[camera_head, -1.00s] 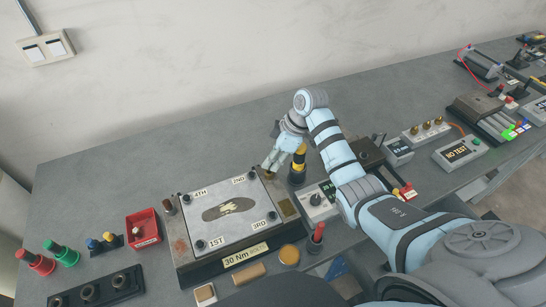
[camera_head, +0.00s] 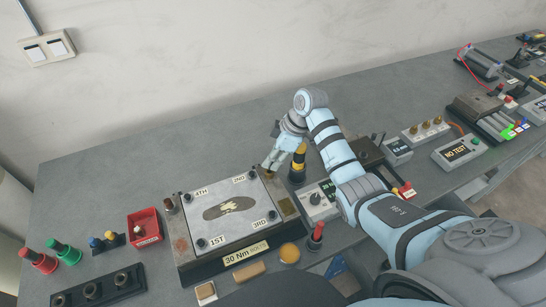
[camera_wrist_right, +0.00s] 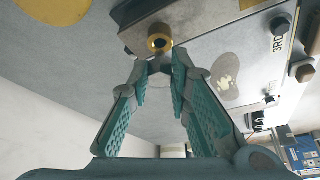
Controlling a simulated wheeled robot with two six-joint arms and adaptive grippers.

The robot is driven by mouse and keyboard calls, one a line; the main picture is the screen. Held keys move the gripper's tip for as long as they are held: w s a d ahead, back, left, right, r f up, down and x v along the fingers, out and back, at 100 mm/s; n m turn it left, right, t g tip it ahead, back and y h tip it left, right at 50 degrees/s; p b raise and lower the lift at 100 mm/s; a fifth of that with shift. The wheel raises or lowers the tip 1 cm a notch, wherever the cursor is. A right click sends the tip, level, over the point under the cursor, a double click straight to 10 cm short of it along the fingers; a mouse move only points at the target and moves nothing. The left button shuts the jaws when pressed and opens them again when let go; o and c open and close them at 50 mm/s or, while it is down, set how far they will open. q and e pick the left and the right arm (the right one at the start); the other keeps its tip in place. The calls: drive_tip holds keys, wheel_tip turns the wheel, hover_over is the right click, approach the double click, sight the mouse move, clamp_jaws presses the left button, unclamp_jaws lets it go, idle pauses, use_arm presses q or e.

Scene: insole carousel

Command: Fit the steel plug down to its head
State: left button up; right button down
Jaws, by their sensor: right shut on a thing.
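My right gripper (camera_head: 270,168) points down at the far right corner of the metal fixture with the white plate (camera_head: 218,190). In the right wrist view the fingers of my right gripper (camera_wrist_right: 160,66) close together on a small grey piece, which I take for the steel plug; the fingers hide most of it. A brass ring with a dark hole (camera_wrist_right: 160,43) sits just beyond the fingertips. I cannot tell whether the plug touches the ring or is in its hole. My left gripper is not in view.
A black and yellow post (camera_head: 298,166) stands close to the right of my gripper. A grey box with a knob (camera_head: 317,198) and a red-handled tool (camera_head: 317,233) are to the right. A red bin (camera_head: 145,228) stands left of the fixture. The table behind is clear.

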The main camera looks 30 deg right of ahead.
drive_tip(key=shift+f+b, duration=0.6)
drive_tip(key=shift+f, duration=0.95)
drive_tip(key=c, duration=1.4)
unclamp_jaws()
drive_tip(key=v, duration=1.2)
drive_tip(key=shift+f, duration=0.1)
